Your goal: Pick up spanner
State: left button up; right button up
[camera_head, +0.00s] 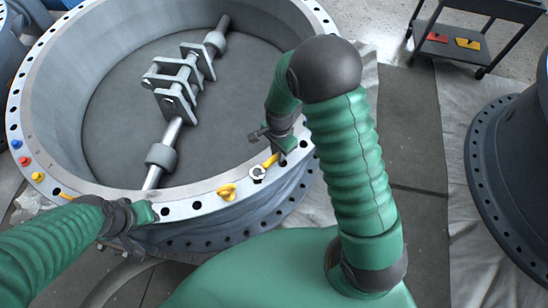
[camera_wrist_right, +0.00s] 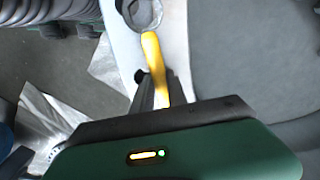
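The spanner has a yellow handle (camera_head: 269,161) and a pale ring-shaped head (camera_head: 257,174). It lies at the near rim of the large grey valve flange (camera_head: 192,211). My right gripper (camera_head: 282,152) is at the handle's far end. In the right wrist view the yellow handle (camera_wrist_right: 152,55) runs between the fingers (camera_wrist_right: 161,86), which look closed on it.
A yellow eye-shaped part (camera_head: 227,191) sits on the rim just left of the spanner. Red (camera_head: 24,160), blue and yellow knobs are on the left rim. Another dark flange (camera_head: 510,190) stands at the right. A black cart (camera_head: 480,10) is at the back right.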

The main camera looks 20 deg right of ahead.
jog(key=shift+d, duration=0.1)
grip_shut()
dwell(1.0)
notch_tip(320, 180, up, 10)
jog(key=p, duration=0.2)
grip_release()
grip_shut()
